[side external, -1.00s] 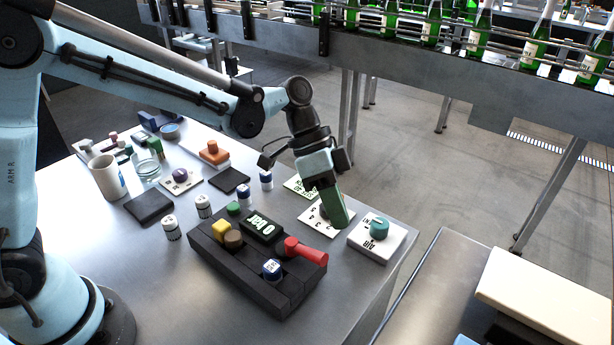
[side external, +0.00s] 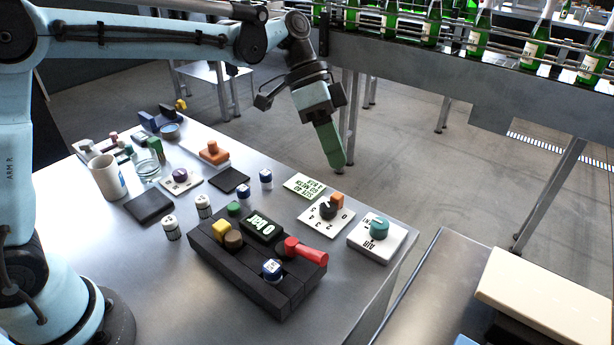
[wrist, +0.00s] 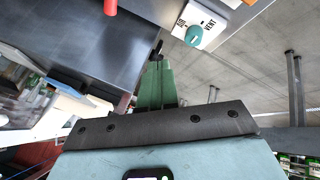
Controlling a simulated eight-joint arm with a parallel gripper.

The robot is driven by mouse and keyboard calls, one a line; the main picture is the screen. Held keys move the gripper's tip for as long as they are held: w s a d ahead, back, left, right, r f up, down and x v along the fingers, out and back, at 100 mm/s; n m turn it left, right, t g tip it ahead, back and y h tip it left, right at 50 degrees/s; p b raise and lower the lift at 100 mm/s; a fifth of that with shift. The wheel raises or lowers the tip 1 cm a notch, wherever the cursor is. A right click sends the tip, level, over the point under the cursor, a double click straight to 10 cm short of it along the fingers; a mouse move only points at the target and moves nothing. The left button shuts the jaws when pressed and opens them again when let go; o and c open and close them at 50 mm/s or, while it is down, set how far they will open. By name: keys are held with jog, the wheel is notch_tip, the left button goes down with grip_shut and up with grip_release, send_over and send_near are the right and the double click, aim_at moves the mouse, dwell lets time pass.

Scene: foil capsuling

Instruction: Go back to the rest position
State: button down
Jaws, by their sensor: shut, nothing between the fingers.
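My gripper (side external: 336,163) is raised above the far right part of the metal table, its green fingers shut and empty, pointing down. Below it in the side view is a white plate with a black and orange dial (side external: 329,210), apart from the fingers. In the wrist view my gripper (wrist: 157,85) shows its green fingers together. The teal AIR/VENT knob (side external: 379,228) sits on a white block to the right of the dial; it also shows in the wrist view (wrist: 194,35).
A black control box (side external: 250,270) with a display, yellow and brown buttons and a red handle (side external: 310,252) stands at the table's front. A mug (side external: 105,177), jar and small bottles stand to the left. A bottle conveyor (side external: 440,75) runs behind.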

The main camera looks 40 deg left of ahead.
jog(key=s+a+f+n+t+y, duration=0.1)
jog(key=s+a+n+t+y, duration=0.2)
jog(key=a, duration=0.5)
jog(key=s+a+f+n+t+y, duration=0.2)
jog(key=s+a+n+t, duration=0.3)
jog(key=s, duration=0.5)
jog(key=a+n+y, duration=0.1)
jog(key=a+n, duration=0.1)
jog(key=n, duration=0.1)
jog(key=shift+s+a+f+t+y, duration=0.2)
jog(key=shift+a+f+t+y, duration=0.1)
jog(key=shift+a, duration=0.1)
